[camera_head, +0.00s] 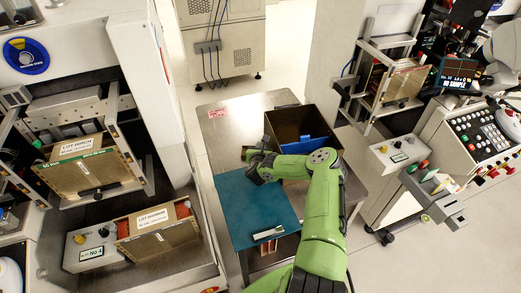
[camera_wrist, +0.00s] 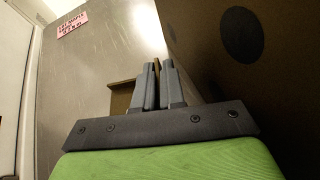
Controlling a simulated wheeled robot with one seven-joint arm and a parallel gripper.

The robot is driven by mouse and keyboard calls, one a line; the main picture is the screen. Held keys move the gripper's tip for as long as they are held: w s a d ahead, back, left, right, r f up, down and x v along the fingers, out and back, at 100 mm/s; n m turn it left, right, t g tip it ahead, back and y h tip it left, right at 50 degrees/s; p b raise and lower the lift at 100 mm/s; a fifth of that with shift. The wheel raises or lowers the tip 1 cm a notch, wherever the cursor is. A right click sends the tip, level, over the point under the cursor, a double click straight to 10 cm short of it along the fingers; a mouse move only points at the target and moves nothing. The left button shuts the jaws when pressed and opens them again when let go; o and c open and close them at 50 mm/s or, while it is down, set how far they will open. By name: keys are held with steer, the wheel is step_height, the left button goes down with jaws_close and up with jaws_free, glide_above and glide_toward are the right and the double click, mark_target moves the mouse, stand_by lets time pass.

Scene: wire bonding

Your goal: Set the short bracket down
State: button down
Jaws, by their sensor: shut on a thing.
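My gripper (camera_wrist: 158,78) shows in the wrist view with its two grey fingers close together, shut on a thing. A small tan-brown piece (camera_wrist: 122,96) shows just behind and left of the fingers; it looks like the short bracket, mostly hidden by them. In the head view my green arm reaches over the steel table (camera_head: 222,128), and its wrist hides the fingers and what they hold. Whether the piece touches the table cannot be told.
A dark brown open box (camera_head: 290,118) with a blue piece inside stands close to my wrist; its wall fills the wrist view's right (camera_wrist: 250,70). A blue-green mat (camera_head: 245,205) bears a small pale part (camera_head: 268,234). Bare steel lies left of the box.

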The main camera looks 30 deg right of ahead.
steer(key=c, duration=1.2)
jaws_free()
